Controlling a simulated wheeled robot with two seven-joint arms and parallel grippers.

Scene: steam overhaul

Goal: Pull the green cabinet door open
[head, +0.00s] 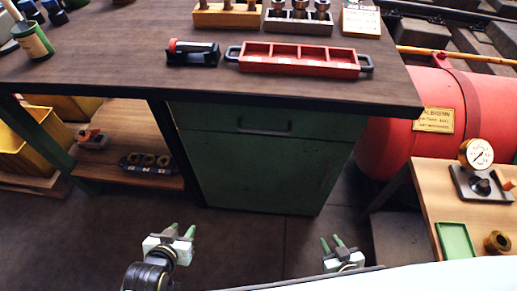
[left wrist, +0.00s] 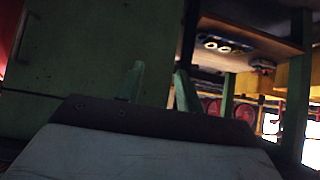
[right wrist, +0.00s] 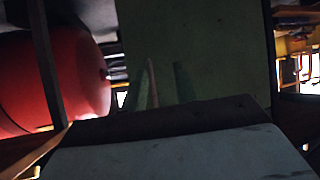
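The green cabinet door (head: 255,172) is the front panel under the workbench, below a green drawer with a dark handle (head: 264,127). It looks shut. I cannot make out a clear handle on the door in the head view. The green cabinet also shows at the left of the left wrist view (left wrist: 90,50) and in the middle of the right wrist view (right wrist: 215,55). My left gripper (head: 182,230) is open and empty, low in front of the cabinet's left side. My right gripper (head: 331,241) is open and empty, low near its right side. Both are apart from the door.
The workbench top (head: 110,50) overhangs the cabinet and bears a red tray (head: 300,60). An open shelf (head: 125,130) is left of the cabinet. A red tank (head: 400,150) and a small table with a gauge (head: 476,154) stand at the right. Floor before the cabinet is clear.

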